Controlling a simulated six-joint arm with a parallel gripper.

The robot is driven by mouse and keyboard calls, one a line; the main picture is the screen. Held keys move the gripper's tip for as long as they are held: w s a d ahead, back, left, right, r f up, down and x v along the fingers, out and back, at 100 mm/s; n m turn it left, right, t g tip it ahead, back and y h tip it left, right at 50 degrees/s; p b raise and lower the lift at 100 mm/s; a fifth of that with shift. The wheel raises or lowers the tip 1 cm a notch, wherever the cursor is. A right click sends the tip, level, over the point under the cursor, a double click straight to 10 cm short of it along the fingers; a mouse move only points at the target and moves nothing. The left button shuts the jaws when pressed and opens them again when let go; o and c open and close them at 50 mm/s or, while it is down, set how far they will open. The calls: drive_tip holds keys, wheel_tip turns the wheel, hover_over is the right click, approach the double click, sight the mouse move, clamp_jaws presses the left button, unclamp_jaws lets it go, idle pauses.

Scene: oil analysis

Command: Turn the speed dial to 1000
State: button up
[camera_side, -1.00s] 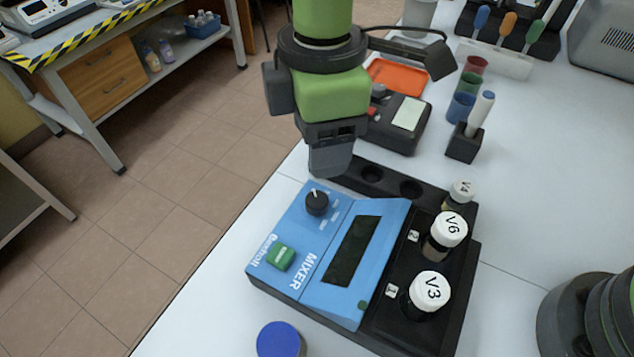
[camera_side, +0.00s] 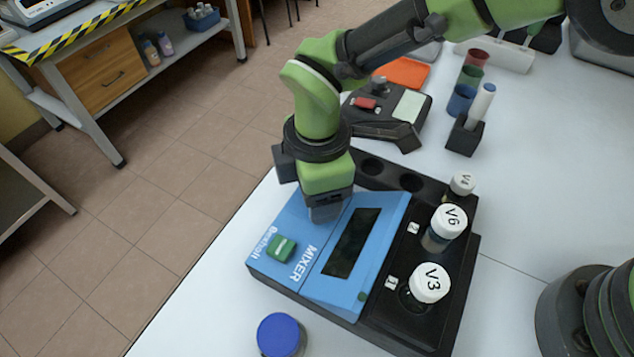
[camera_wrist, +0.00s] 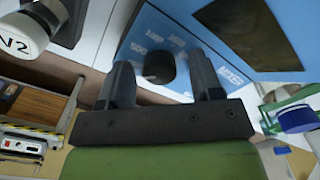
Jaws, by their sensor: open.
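The blue mixer (camera_side: 312,288) stands on the white table, with a green button (camera_side: 281,248) and a dark display (camera_side: 351,243) on its top. In the side view my gripper (camera_side: 324,212) is low over the dial's place and hides the dial. In the wrist view the black speed dial (camera_wrist: 159,68) sits between the two open fingers of my gripper (camera_wrist: 163,78), with a gap on each side visible. Printed speed marks, including 500, surround the dial; its pointer cannot be made out.
Vials V3 (camera_side: 430,283), V6 (camera_side: 448,222) and V4 (camera_side: 462,184) stand at the mixer's right side. A blue-capped container (camera_side: 280,335) is in front. A black device (camera_side: 385,113), coloured cups (camera_side: 461,99) and a pen holder (camera_side: 465,138) stand behind.

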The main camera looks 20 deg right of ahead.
drive_tip(key=shift+c, duration=0.3)
drive_tip(key=c, duration=0.9)
drive_tip(key=shift+o, duration=0.2)
drive_tip(key=shift+m, duration=0.3)
drive_tip(key=m, duration=0.3)
drive_tip(key=shift+m, duration=0.3)
drive_tip(key=m, duration=0.4)
drive_tip(key=shift+m, duration=0.3)
drive_tip(key=m, duration=0.4)
drive_tip(key=shift+r, duration=0.1)
drive_tip(key=shift+m, duration=2.5)
